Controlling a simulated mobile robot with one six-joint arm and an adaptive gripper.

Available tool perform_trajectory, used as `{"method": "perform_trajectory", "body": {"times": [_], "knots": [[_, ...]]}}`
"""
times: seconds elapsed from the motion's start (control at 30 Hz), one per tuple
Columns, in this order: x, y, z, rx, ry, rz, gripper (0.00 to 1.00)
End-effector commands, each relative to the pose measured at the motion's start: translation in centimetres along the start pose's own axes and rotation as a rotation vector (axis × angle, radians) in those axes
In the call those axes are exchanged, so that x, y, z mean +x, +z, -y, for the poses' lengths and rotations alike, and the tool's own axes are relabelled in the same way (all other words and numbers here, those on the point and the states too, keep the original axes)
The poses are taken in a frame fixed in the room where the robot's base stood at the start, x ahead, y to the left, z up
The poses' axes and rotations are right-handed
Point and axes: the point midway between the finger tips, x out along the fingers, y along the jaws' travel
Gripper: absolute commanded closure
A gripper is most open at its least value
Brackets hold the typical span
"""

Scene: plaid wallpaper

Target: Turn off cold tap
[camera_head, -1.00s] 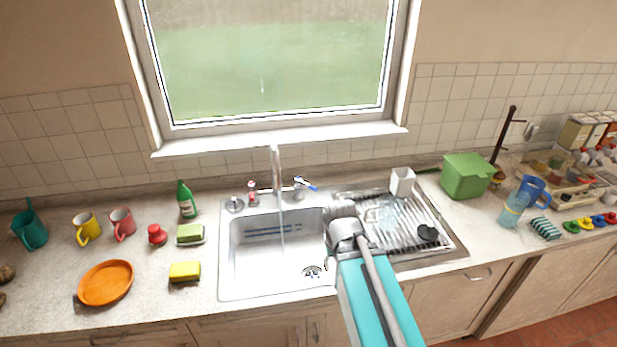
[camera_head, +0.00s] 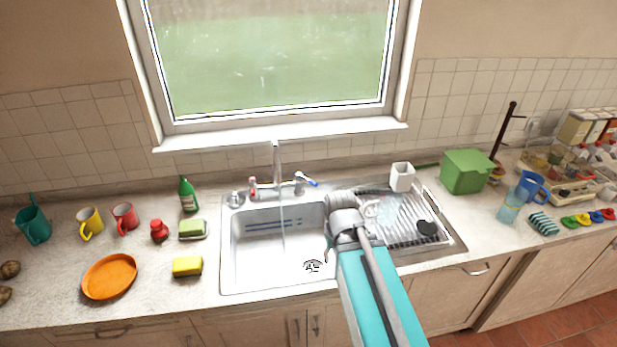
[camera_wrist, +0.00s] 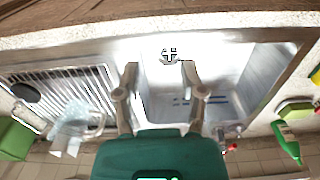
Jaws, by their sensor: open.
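The cold tap (camera_head: 308,181), with a blue-marked lever, stands at the back of the sink on the right of the spout. The red-marked hot tap (camera_head: 252,187) is on the left. Water (camera_head: 283,225) runs from the tall spout (camera_head: 276,160) into the steel sink (camera_head: 240,275). My gripper (camera_wrist: 160,68) is open and empty over the sink in the wrist view, in front of and apart from the taps. In the head view my arm mostly hides it. The blue lever cannot be made out in the wrist view.
A white cup (camera_head: 402,177) and a clear jug (camera_wrist: 75,125) stand on the drainboard (camera_head: 440,240), right of the sink. A green box (camera_head: 466,171) is further right.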

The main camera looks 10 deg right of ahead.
Motion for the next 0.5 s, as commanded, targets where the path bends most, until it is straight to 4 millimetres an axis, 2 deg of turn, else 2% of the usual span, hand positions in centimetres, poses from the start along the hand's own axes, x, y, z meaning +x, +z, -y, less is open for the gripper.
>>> {"method": "perform_trajectory", "body": {"times": [0.03,0.27,0.37,0.5], "knots": [[0.0,0.0,0.0,0.000,0.000,0.000,0.57],[1.1,-1.2,0.5,0.017,-0.041,-0.036,1.00],[2.2,-2.7,1.1,0.040,-0.094,-0.082,1.00],[4.0,-5.8,2.2,0.097,-0.204,-0.176,1.00]]}}
